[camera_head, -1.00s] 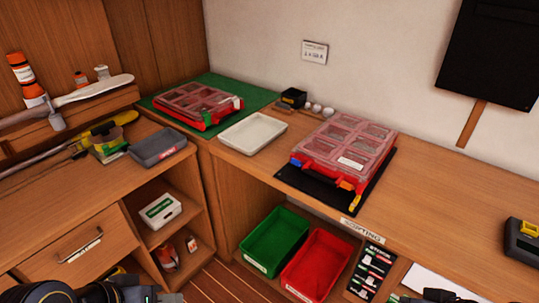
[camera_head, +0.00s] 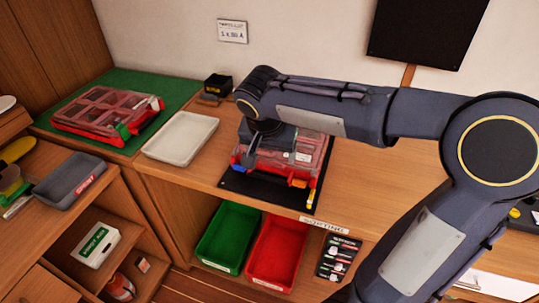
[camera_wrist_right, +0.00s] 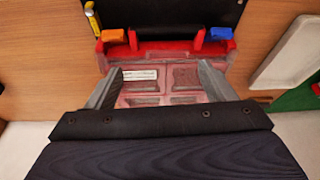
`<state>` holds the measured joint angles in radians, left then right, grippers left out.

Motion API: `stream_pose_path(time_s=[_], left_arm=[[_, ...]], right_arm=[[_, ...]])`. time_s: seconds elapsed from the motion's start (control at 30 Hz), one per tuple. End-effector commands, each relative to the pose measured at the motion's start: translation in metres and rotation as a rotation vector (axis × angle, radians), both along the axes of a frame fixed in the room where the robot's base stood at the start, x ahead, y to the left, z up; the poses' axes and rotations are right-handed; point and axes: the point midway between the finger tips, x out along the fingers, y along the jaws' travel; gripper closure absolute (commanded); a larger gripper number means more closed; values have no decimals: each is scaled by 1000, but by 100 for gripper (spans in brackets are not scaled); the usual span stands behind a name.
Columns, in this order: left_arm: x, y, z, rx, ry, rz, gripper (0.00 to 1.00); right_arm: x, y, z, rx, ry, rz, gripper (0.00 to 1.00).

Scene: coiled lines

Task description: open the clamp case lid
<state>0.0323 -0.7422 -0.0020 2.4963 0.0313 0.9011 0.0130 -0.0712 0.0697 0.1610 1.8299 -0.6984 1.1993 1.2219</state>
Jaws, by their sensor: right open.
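A red case with a clear lid (camera_head: 318,150) lies on a black mat, its lid down. Its front edge has a blue latch (camera_wrist_right: 221,33) and an orange latch (camera_wrist_right: 112,36), with a red handle between them. My right gripper (camera_wrist_right: 158,88) is open and empty above this case, fingers spread over the lid and pointing towards the front edge. I cannot tell whether they touch it. The arm hides much of the case in the head view. A second red case (camera_head: 105,112) with a green latch lies shut at the left. I cannot read which is the clamp case. My left gripper is out of view.
The black mat (camera_head: 238,183) lies on the wooden bench. A white tray (camera_head: 181,138) stands between the cases, and the left case rests on a green mat (camera_head: 62,98). Green (camera_head: 228,237) and red (camera_head: 276,252) bins sit below the bench.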

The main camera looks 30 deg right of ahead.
Motion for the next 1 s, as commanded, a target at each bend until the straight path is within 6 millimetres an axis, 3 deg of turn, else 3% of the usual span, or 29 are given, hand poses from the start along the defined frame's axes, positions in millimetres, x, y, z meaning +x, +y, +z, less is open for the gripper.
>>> stream_pose_path(time_s=[0.17, 0.63, 1.0], left_arm=[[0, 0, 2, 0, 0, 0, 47], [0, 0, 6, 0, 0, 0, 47], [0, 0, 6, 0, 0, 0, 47]], right_arm=[[23, 0, -2, -34, -22, -75, 24], [39, -20, -63, -34, -22, -79, 24], [41, -22, -70, -33, -25, -78, 24]])
